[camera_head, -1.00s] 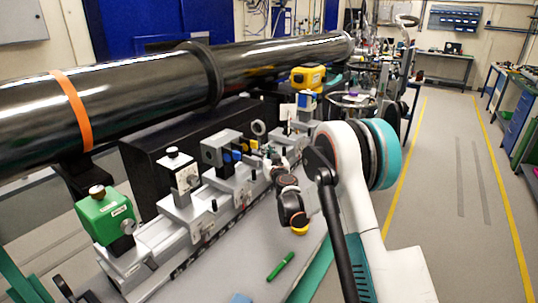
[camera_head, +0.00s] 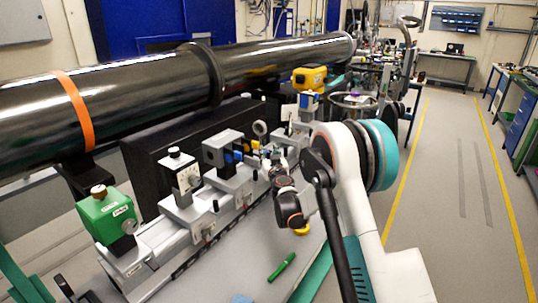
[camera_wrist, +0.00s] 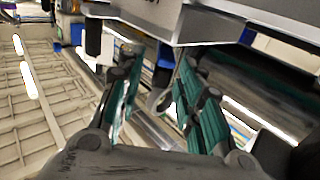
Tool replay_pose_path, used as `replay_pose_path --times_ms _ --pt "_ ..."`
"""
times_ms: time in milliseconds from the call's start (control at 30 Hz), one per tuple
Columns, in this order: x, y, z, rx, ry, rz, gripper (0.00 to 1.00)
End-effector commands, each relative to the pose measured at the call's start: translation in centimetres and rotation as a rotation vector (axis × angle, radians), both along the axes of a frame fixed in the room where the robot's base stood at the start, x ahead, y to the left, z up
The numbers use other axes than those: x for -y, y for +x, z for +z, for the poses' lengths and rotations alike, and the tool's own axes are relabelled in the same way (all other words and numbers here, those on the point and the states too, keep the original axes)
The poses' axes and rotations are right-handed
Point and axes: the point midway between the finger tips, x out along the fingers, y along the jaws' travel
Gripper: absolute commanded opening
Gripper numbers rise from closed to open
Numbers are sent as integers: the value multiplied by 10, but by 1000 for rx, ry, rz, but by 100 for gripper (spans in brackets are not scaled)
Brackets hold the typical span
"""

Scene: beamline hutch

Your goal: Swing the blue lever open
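Small blue parts (camera_head: 229,158) show beside yellow ones on the front of a grey block (camera_head: 222,146) on the bench rail; which is the blue lever I cannot tell for sure. My gripper (camera_head: 270,160) is just right of this block, small and partly hidden by my wrist. In the wrist view my gripper (camera_wrist: 158,92) has its two teal-padded fingers spread apart. A grey metal body (camera_wrist: 150,15) lies just beyond the fingertips, and a blue patch (camera_wrist: 77,33) shows at upper left.
A long black tube (camera_head: 140,92) runs behind the rail. A green box (camera_head: 108,215) stands at the rail's near end, and a yellow device (camera_head: 309,78) stands farther back. A green marker (camera_head: 281,267) lies on the bench. Open floor (camera_head: 465,220) lies to the right.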

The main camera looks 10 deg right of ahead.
Motion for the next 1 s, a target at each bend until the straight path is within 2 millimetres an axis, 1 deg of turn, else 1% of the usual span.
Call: replay_pose_path --times_ms 167,267,367,600,800,900,1000 --pt "0 -1 0 0 0 0 33" --pt "0 -6 0 0 0 0 33" --pt "0 -19 0 0 0 0 33" --pt "1 -68 0 0 0 0 33" --pt "1 -102 0 0 0 0 33" --pt "1 -112 0 0 0 0 33" --pt "2 -118 0 0 0 0 33"
